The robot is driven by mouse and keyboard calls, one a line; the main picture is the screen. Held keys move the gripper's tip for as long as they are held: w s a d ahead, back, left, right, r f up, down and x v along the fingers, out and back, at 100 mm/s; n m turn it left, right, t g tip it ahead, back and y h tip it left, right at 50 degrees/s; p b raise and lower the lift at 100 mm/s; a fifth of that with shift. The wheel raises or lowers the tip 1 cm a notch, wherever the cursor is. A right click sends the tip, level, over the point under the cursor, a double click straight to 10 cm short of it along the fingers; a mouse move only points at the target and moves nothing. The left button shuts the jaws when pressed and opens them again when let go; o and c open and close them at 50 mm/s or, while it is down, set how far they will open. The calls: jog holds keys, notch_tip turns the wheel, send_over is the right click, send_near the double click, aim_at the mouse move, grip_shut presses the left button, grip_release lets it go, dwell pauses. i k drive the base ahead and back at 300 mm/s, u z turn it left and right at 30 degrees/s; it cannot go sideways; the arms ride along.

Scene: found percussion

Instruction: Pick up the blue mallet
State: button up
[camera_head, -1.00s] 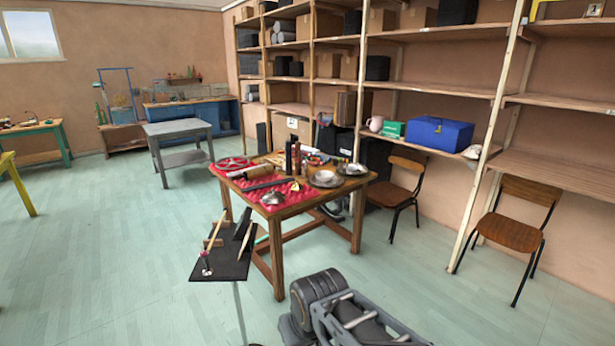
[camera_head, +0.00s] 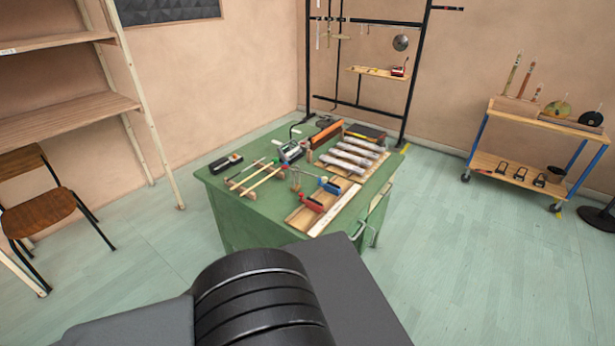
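A green table (camera_head: 245,230) stands in the middle of the view. On its left part several thin sticks (camera_head: 264,180), some pale and one greenish, lie side by side across small wooden rests. They may be mallets, but I cannot make out a blue head on any of them. A small blue piece (camera_head: 328,185) lies right of the sticks, near a red one (camera_head: 312,204); both look like clamps. No blue mallet can be told for sure. My dark arm fills the bottom middle, in front of the table, and my gripper is not in view.
Pale metal tubes (camera_head: 347,160) lie on wooden strips on the table. A chair (camera_head: 38,212) and shelving (camera_head: 75,110) stand at left. A black rack (camera_head: 412,85) stands behind. A wooden cart (camera_head: 515,170) stands at right. The floor right of the table is clear.

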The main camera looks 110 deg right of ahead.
aim_at(286, 163)
jog(key=z, duration=2.4)
jog(key=i, duration=2.45)
jog(key=z, duration=2.2)
